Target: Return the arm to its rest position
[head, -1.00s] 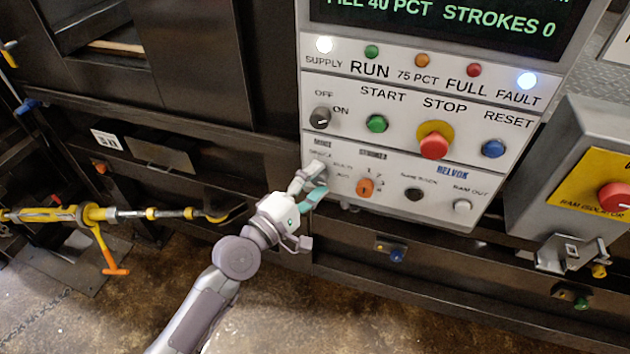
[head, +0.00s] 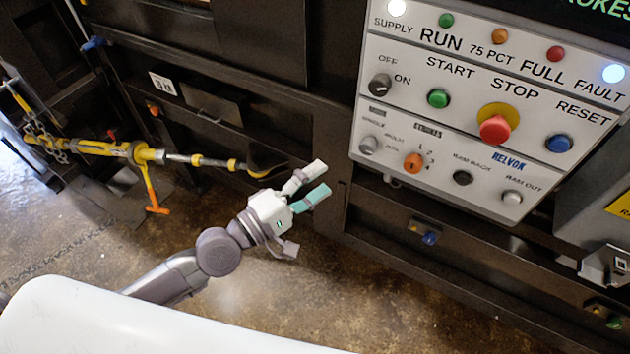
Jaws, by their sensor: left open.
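My left gripper (head: 312,182) is in the middle of the head view, at the end of my left arm (head: 170,278). Its two fingers are spread apart, with nothing between them. It is apart from the control panel (head: 488,128), to the left of the panel's lower left corner. The grey mode knob (head: 369,145) on the panel is uncovered. The orange strokes knob (head: 413,162) is beside it. My right gripper is not in the view.
A yellow ratchet bar with an orange handle (head: 153,195) lies left of the gripper along the dark machine front. The red stop button (head: 494,129) and blue reset button (head: 558,143) are on the panel. Open floor (head: 300,285) shows below the gripper.

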